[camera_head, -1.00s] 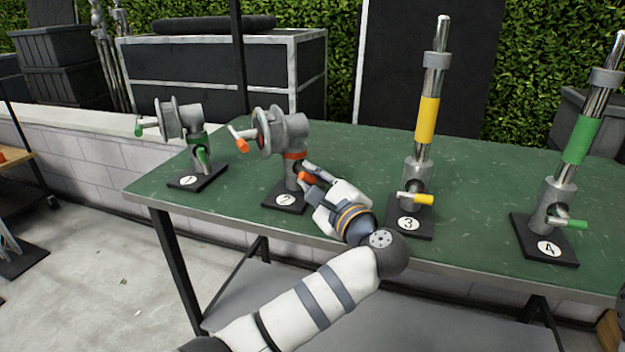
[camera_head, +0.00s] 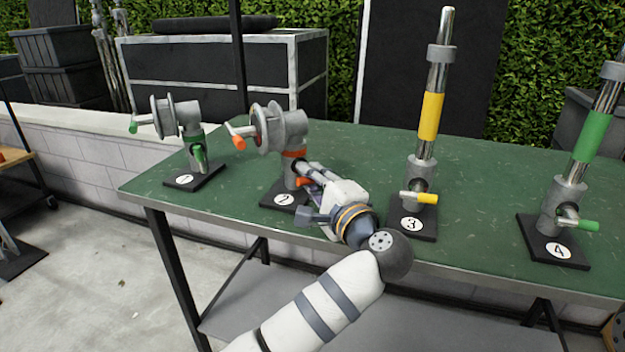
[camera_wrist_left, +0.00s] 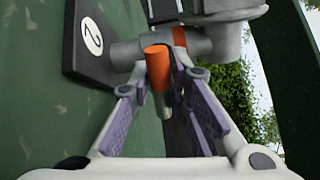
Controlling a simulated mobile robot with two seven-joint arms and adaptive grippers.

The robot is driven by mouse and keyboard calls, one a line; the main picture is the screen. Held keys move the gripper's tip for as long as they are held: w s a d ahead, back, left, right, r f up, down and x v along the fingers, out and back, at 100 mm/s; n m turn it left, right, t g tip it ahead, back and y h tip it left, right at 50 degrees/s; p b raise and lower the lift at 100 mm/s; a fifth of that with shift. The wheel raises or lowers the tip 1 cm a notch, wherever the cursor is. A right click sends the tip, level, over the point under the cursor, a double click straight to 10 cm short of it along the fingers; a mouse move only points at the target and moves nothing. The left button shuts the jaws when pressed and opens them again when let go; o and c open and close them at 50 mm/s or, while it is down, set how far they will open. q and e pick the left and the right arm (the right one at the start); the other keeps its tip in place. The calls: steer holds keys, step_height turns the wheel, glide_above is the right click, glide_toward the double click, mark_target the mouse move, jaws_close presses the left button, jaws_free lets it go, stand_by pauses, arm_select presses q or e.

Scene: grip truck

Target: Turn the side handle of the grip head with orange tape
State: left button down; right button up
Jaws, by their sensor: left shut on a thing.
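The grip head with orange tape (camera_head: 283,130) stands on base number 2, its round grey disc facing left and the orange band (camera_head: 294,154) below it. An orange-tipped handle (camera_head: 238,142) sticks out from the disc at upper left, free. A lower orange-tipped side handle (camera_head: 302,182) comes out of the post near the base. My left gripper (camera_head: 305,174) reaches it from the right and is shut on it. In the left wrist view the side handle (camera_wrist_left: 157,72) lies between the two fingers (camera_wrist_left: 160,95). My right gripper is out of view.
On the green table (camera_head: 345,146), a green-taped grip head (camera_head: 183,122) stands left on base 1. A yellow-taped post (camera_head: 430,115) on base 3 stands close to the right of my gripper, a green-taped post (camera_head: 592,135) farther right.

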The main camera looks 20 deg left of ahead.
arm_select(q)
steer(key=shift+n+b, duration=0.9)
steer(key=shift+n, duration=1.4)
steer(key=shift+r+n, duration=0.1)
steer(key=shift+n, duration=0.3)
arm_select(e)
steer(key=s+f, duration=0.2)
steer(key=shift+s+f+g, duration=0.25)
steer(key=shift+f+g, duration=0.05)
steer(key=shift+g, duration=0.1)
arm_select(q)
steer(key=c, duration=1.5)
jaws_free()
steer(key=shift+o, duration=0.2)
